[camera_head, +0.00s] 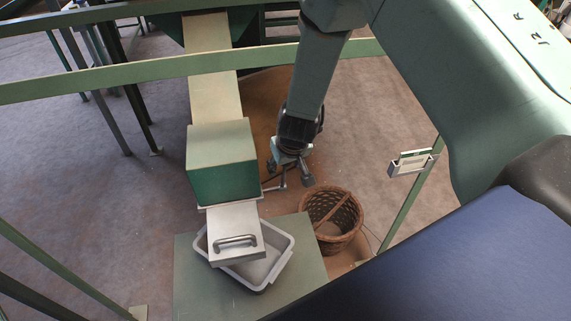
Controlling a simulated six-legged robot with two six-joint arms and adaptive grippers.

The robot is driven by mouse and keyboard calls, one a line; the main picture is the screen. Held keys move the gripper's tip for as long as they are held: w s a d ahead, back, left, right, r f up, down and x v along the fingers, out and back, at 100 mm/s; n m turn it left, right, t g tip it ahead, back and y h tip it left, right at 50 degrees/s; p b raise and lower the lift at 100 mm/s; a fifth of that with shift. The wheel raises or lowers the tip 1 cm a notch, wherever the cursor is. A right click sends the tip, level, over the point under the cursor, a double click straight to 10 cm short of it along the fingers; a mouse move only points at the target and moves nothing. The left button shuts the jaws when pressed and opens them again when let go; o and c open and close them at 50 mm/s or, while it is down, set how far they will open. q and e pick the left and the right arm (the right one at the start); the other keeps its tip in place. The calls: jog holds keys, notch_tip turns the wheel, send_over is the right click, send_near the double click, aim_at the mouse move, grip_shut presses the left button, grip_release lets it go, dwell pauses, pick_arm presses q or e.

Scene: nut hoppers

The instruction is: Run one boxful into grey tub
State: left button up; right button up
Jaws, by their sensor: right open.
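A green box with a pale top (222,163) sits at the lower end of a sloping chute (214,90). A pale metal spout or flap (235,220) with a bar handle (236,241) extends from its lower side, above the grey tub (284,256). The tub is on a green stand, and the flap covers much of its inside; the bare part in view shows no nuts. A thin lever (274,188) sticks out to the right of the box. My right gripper (289,174) is open beside the box, around or just above the lever's end; contact is unclear. My left gripper is out of view.
A wicker basket (332,217) with a handle stands on the floor right of the tub's green stand (197,294). A green rail (120,74) crosses above the chute behind my right gripper. A small card holder (412,163) tops a green post at right. Left floor is mostly open.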

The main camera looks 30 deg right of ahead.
grip_shut()
dwell(0.5)
